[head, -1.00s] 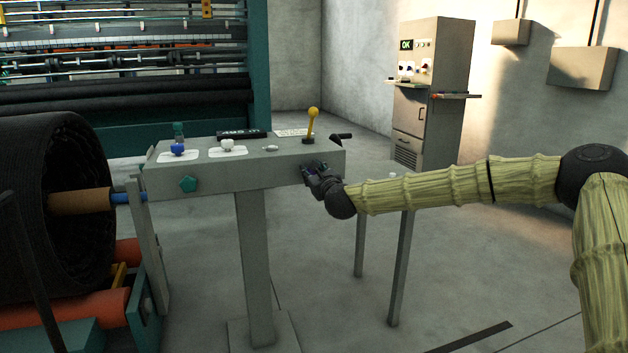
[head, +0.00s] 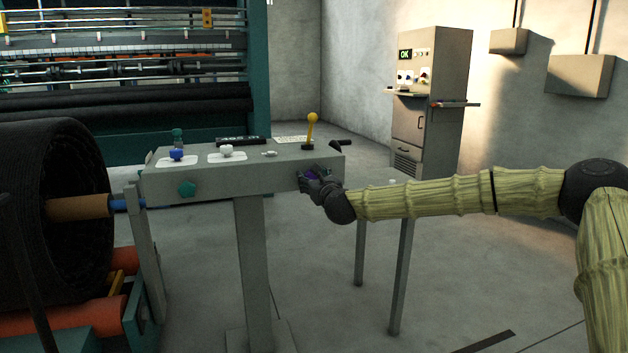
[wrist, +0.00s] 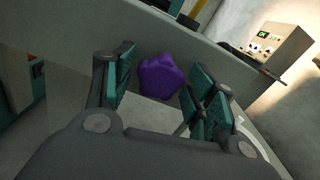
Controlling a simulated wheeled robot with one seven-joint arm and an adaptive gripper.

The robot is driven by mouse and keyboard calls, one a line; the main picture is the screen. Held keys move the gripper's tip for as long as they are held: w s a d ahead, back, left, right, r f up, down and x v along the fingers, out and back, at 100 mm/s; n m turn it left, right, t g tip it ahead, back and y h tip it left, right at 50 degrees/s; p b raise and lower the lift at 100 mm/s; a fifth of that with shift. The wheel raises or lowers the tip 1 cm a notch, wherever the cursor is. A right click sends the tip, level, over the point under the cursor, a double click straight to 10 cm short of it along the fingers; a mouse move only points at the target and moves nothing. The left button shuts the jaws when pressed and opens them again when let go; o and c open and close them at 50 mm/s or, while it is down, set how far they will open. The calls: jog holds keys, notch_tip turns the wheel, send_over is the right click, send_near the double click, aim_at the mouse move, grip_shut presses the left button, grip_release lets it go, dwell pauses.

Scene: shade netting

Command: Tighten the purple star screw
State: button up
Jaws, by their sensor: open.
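The purple star screw (wrist: 160,77) sits on the front face of the grey control console (head: 225,180), near its right end. In the wrist view it lies between the two teal-padded fingers of my gripper (wrist: 158,85), with a visible gap on each side. In the head view my gripper (head: 312,182) is at the console's front face and covers most of the purple screw (head: 313,174). My gripper is open and holds nothing.
A teal star knob (head: 187,188) is on the console's left front. A yellow lever (head: 311,130), a blue knob (head: 177,153) and a white knob (head: 226,151) stand on top. A black roll (head: 60,215) is at left.

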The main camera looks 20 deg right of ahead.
aim_at(313, 177)
jog(key=shift+s, duration=0.1)
jog(key=shift+s+d+r+b, duration=0.1)
jog(key=shift+s+b, duration=0.4)
jog(key=shift+s, duration=0.9)
